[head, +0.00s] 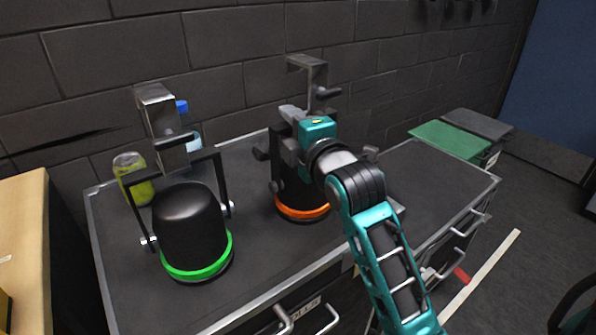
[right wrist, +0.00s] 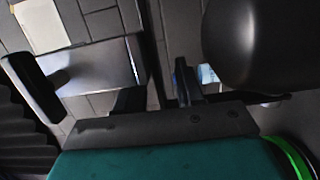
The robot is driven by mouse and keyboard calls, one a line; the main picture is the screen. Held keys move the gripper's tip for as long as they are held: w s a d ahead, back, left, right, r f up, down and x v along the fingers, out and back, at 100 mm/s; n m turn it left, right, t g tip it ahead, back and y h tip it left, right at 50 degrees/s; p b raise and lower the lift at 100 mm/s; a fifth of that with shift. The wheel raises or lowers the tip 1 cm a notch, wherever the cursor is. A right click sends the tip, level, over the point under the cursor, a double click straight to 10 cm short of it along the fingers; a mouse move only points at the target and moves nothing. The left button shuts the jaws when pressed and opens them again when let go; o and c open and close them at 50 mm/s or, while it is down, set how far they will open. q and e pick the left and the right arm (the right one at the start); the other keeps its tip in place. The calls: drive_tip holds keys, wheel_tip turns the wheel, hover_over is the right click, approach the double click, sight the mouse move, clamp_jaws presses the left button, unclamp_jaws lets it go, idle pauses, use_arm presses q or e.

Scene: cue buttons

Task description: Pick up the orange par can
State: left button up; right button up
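The orange par can is a black lamp with an orange rim (head: 303,213). It stands rim-down on the black cart top, and its upper part is mostly hidden behind my right arm. My right gripper (head: 288,132) is at the upper part of its yoke, below the metal clamp (head: 308,68). In the right wrist view the two fingers (right wrist: 157,92) stand a little apart with a dark strip between them. I cannot tell whether they grip it. A similar par can with a green rim (head: 190,228) stands to the left. My left gripper is not in view.
A brick wall (head: 220,60) rises behind the cart (head: 430,185). The cart top's right side is mostly clear. A green-topped box (head: 450,138) lies beyond.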

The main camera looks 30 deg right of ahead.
drive_tip(key=shift+w, duration=0.1)
drive_tip(key=shift+c, duration=0.5)
drive_tip(key=c, duration=0.6)
drive_tip(key=shift+f, duration=0.1)
drive_tip(key=shift+f, duration=0.2)
idle(0.3)
drive_tip(key=shift+r, duration=0.25)
